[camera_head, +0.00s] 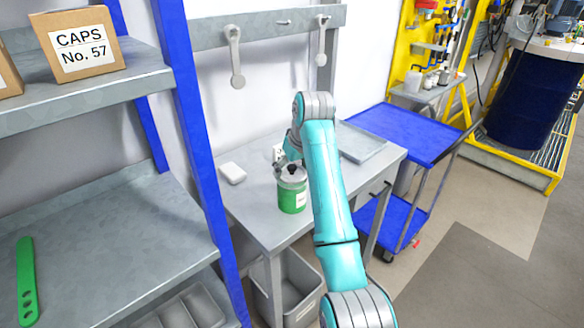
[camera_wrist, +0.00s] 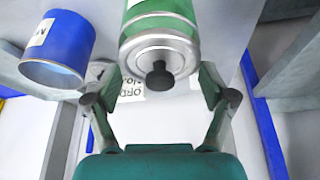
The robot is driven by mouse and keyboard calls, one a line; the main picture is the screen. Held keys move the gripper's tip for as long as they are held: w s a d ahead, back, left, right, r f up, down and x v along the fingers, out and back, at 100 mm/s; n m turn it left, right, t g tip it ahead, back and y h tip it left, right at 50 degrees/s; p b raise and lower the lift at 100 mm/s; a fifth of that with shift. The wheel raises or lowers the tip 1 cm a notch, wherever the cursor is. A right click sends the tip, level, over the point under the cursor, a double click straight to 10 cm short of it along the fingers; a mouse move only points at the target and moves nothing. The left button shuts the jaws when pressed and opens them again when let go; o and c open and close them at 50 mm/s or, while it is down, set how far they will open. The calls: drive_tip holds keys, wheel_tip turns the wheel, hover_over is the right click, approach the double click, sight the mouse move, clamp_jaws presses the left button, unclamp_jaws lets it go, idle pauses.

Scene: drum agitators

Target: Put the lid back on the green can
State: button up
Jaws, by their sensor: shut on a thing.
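The green can (camera_head: 290,202) stands upright on the grey table, and its green side shows at the top of the wrist view (camera_wrist: 165,12). A silver lid with a black knob (camera_head: 292,169) is at the can's top; the lid (camera_wrist: 145,62) faces the wrist camera. I cannot tell whether the lid is fully seated.
A blue can (camera_wrist: 62,50) is left of the green can in the wrist view. A white block (camera_head: 232,173) lies left on the table, a grey tray (camera_head: 362,143) at its right. A blue-posted shelf (camera_head: 195,110) stands close on the left, a blue cart (camera_head: 408,128) on the right.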

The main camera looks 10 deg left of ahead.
drive_tip(key=shift+f, duration=0.1)
idle(0.7)
drive_tip(key=o, duration=0.8)
drive_tip(key=shift+r, duration=0.2)
drive_tip(key=shift+r, duration=3.35)
clamp_jaws()
